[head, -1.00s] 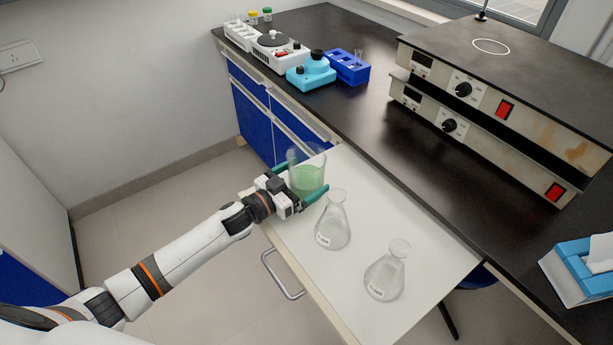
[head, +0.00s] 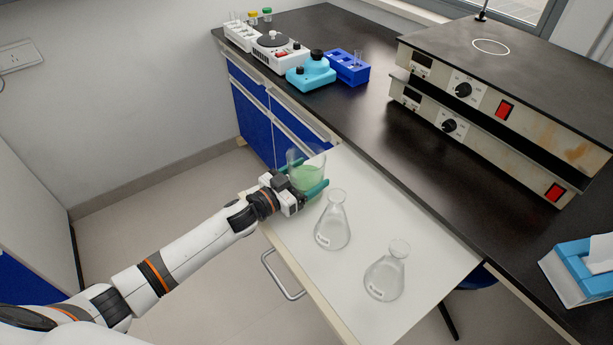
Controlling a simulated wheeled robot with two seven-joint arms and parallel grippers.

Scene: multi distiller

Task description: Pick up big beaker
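The big beaker (head: 307,160) is clear glass with green liquid in it. It stands upright at the far left end of the white pull-out board, and its lower part is partly hidden by my gripper. My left gripper (head: 304,183) reaches in from the left with its teal fingers on either side of the beaker, closed against its lower part. My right gripper is not in view.
Two clear conical flasks (head: 333,222) (head: 386,272) stand on the white board (head: 420,250) to the right of the beaker. Stacked hot-plate units (head: 480,95) and a blue rack (head: 348,68) with small devices are on the black bench. A tissue box (head: 585,268) is at the right.

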